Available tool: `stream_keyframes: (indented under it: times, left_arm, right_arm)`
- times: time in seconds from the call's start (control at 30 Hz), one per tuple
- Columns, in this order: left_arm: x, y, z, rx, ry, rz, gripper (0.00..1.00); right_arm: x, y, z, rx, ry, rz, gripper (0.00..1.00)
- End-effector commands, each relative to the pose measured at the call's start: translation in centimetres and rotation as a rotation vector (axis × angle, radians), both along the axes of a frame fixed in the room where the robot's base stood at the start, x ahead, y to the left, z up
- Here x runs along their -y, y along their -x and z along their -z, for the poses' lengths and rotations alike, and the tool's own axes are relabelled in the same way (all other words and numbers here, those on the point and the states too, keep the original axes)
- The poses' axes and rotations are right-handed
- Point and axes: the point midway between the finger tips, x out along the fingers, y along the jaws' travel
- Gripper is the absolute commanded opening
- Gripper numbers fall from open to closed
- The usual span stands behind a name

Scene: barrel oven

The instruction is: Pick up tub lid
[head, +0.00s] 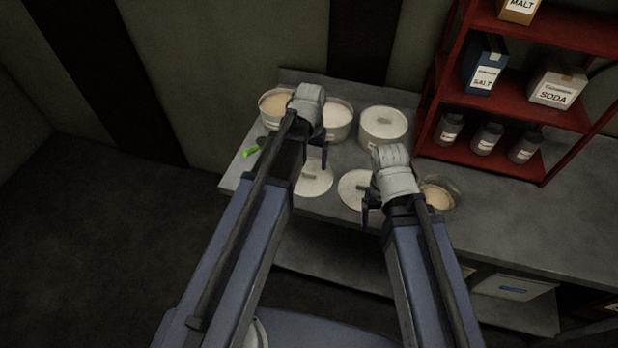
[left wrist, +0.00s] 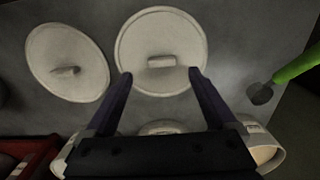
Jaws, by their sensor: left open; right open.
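Two round off-white tub lids with bar handles lie flat on the grey counter. The left lid (head: 315,182) is partly hidden by my left arm; the right lid (head: 354,188) is partly behind my right gripper. In the left wrist view the first lid (left wrist: 150,35) is central and the second lid (left wrist: 85,75) is to its left. My left gripper (head: 314,160) is open and empty, its fingertips (left wrist: 160,74) appearing either side of the central lid's lower part, near its handle. Contact cannot be told. My right gripper (head: 372,205) is open near the right lid.
Two open tubs, one left (head: 272,103) and one middle (head: 341,122), and a lidded tub (head: 383,125) stand behind the lids. A green-handled tool (head: 250,151) lies left. A bowl (head: 440,196) sits right of my right gripper. A red shelf (head: 530,116) holds boxes and jars.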

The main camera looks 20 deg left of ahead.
Motion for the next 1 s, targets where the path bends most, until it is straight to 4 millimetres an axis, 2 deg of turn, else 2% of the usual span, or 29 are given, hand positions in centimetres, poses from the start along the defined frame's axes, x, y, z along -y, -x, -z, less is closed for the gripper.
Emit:
stream_keyframes:
  times: [0.4, 0.73, 0.77, 1.0]
  left_arm:
    - [-0.2, 0.0, 4.8, 0.000, 0.000, 0.000, 0.90]
    - [-0.2, 0.0, 5.0, 0.000, 0.000, 0.000, 0.90]
    - [-0.2, 0.0, 5.0, 0.000, 0.000, 0.000, 0.89]
    - [-0.2, 0.0, 5.0, 0.000, 0.000, 0.000, 0.62]
  right_arm:
    - [0.0, 0.0, 4.7, 0.000, 0.000, 0.000, 0.84]
    - [0.0, 0.0, 5.0, 0.000, 0.000, 0.000, 0.84]
    - [0.0, 0.0, 5.0, 0.000, 0.000, 0.000, 0.84]
    - [0.0, 0.0, 5.0, 0.000, 0.000, 0.000, 0.84]
